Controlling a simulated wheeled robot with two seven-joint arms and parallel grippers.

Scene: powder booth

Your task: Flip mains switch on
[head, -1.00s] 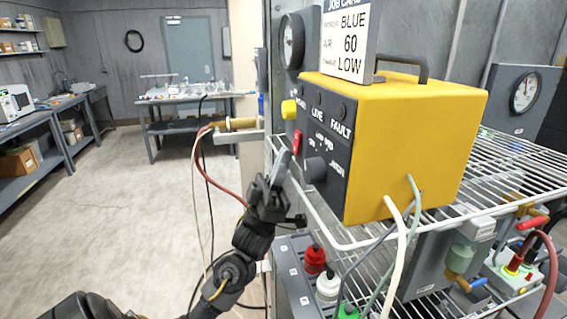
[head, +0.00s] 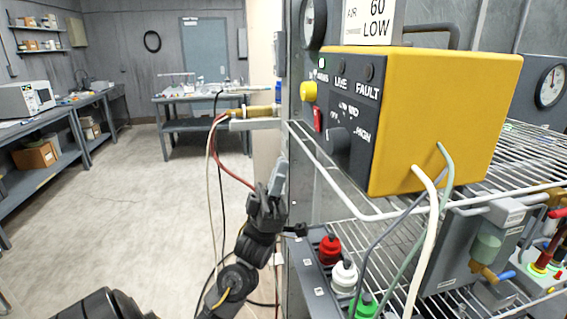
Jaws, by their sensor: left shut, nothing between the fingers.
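The yellow control box (head: 450,110) stands on a wire shelf, its dark front panel turned left. The red mains rocker switch (head: 318,119) is low on that panel's left side, below a yellow knob (head: 309,92). I cannot read the rocker's tilt for certain. My left gripper (head: 279,174) is shut and empty, pointing up, below and left of the switch and apart from it. My right gripper is out of view.
The wire shelf (head: 375,216) edge runs right of my left gripper. Hoses (head: 231,172) hang behind my gripper. A gauge (head: 551,86) is at right. Open floor (head: 120,200) lies to the left.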

